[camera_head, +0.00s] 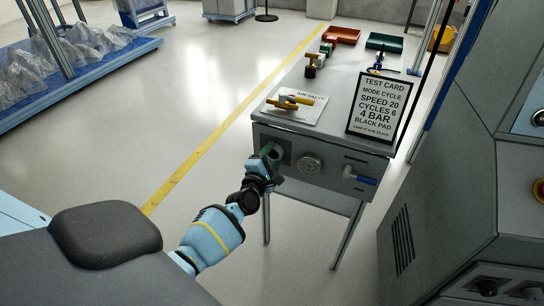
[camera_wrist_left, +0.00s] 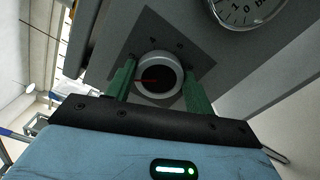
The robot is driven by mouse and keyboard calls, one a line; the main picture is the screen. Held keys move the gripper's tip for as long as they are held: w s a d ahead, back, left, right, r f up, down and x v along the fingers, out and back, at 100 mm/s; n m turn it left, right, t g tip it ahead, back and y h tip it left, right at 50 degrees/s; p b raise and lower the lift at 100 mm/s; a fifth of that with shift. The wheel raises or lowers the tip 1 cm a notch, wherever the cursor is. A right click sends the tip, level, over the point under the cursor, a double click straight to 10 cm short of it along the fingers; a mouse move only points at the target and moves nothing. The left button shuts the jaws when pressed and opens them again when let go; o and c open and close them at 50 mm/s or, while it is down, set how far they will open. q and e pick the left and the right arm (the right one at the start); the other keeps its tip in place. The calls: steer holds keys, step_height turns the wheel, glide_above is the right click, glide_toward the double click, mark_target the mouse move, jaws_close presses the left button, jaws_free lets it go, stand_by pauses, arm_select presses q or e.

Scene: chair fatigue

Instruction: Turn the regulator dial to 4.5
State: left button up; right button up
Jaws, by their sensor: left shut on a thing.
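The regulator dial (camera_wrist_left: 158,76) is a round knob with a pale rim, a dark face and a red mark, on a dark square plate (camera_wrist_left: 122,45) on the front of the bench. My left gripper (camera_wrist_left: 157,84) is shut on the dial, with one green finger on each side of it. In the head view my left gripper (camera_head: 269,158) reaches the bench's front panel and partly covers the dial. A round gauge (camera_head: 311,163) sits right of the dial; its lower part shows in the wrist view (camera_wrist_left: 245,8). The number the dial points at is too small to read. My right gripper is not in view.
A blue-handled valve (camera_head: 358,177) sits right of the gauge. On the bench top (camera_head: 330,85) are a yellow-handled part (camera_head: 290,101), a test card (camera_head: 380,105) and red and green trays (camera_head: 342,35). A grey machine (camera_head: 450,170) stands close on the right.

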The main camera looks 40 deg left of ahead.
arm_select(q)
steer(key=m, duration=0.4)
steer(key=shift+f+m+p, duration=0.1)
steer(key=shift+m+p, duration=0.2)
steer(key=m, duration=0.4)
steer(key=shift+m+p, duration=0.3)
steer(key=shift+p, duration=0.05)
steer(key=shift+f+m, duration=0.1)
steer(key=shift+m, duration=0.8)
steer(key=m, duration=0.3)
steer(key=shift+f+m+p, duration=0.1)
steer(key=shift+m+p, duration=0.2)
steer(key=shift+p, duration=0.1)
steer(key=m, duration=0.5)
steer(key=shift+a, duration=0.15)
steer(key=shift+m, duration=0.3)
steer(key=shift+f, duration=0.1)
steer(key=o, duration=1)
steer(key=shift+c, duration=0.2)
steer(key=shift+s, duration=0.1)
